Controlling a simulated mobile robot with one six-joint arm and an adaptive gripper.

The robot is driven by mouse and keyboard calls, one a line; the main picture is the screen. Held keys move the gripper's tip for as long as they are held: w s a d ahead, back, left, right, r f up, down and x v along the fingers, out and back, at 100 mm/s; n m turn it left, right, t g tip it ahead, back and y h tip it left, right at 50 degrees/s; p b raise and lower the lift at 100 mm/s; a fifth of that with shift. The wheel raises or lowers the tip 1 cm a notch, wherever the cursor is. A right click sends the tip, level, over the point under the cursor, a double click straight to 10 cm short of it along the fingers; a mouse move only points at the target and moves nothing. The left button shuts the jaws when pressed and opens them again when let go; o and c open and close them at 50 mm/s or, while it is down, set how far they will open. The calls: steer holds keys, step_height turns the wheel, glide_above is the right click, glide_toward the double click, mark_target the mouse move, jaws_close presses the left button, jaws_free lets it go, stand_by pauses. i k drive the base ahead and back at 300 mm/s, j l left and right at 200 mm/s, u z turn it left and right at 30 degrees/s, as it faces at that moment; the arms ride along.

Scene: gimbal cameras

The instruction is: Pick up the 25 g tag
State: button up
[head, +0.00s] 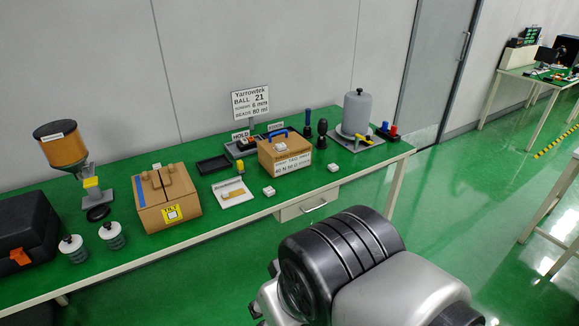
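Several small white tag-like blocks are on the green bench in the head view. One white block (280,147) is on top of the brown box with the blue handle (270,158). Another white block (268,191) lies in front of that box to the left, and a third white block (333,165) lies to its right near the front edge. Their markings are too small to read, so I cannot tell which is the 25 g tag. The box's front label carries text I cannot read surely. My arm fills the lower right; my gripper does not show.
The green bench (225,215) holds a brown box with a yellow label (166,200), a white tray (232,193), two white-lidded jars (112,235), a black case (25,240), a hopper (62,145) and a grey cylinder (357,112). Green floor (450,190) is open to the right.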

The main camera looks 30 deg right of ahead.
mark_target(280, 147)
steer(key=i+z, duration=0.2)
steer(key=z, duration=0.3)
steer(key=i+z, duration=0.25)
steer(key=z, duration=0.25)
